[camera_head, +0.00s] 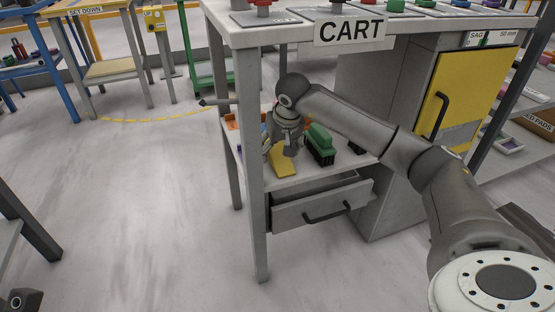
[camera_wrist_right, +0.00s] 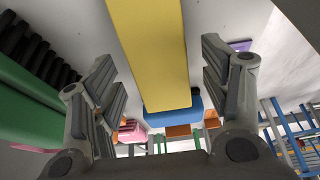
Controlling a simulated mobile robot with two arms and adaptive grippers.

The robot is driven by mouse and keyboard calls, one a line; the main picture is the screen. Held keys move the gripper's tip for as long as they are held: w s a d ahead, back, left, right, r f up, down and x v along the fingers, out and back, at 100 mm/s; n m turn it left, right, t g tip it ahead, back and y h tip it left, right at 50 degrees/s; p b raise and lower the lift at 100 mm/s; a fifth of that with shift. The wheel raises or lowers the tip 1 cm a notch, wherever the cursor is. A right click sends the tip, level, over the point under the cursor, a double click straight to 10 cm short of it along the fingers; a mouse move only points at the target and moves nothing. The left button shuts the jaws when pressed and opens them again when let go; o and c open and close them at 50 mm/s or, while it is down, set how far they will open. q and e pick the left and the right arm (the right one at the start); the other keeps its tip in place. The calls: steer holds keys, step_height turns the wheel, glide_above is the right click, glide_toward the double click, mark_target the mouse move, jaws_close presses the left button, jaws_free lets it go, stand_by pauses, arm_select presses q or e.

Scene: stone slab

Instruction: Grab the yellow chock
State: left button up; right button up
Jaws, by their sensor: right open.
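The yellow chock (camera_head: 284,161) lies on the cart's lower shelf, near its front left part. In the right wrist view the yellow chock (camera_wrist_right: 155,50) is a long block running from the top edge to the middle. My right gripper (camera_head: 275,143) reaches down to the chock from above and partly hides it. In the wrist view the right gripper (camera_wrist_right: 158,75) is open, with one finger on each side of the chock and gaps between. My left gripper is not in view.
A green brush-like block (camera_head: 320,144) stands just right of the chock. A blue block (camera_wrist_right: 172,112) and orange pieces (camera_wrist_right: 180,130) lie beyond its end. The cart's tabletop (camera_head: 290,36) is above, a drawer (camera_head: 318,203) below, and a front leg (camera_head: 254,150) close left.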

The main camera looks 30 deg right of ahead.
steer(key=shift+w+f, duration=0.1)
steer(key=shift+f, duration=0.05)
steer(key=shift+f, duration=0.25)
stand_by(0.4)
steer(key=shift+c, duration=0.2)
steer(key=c, duration=1.1)
steer(key=shift+r, duration=0.15)
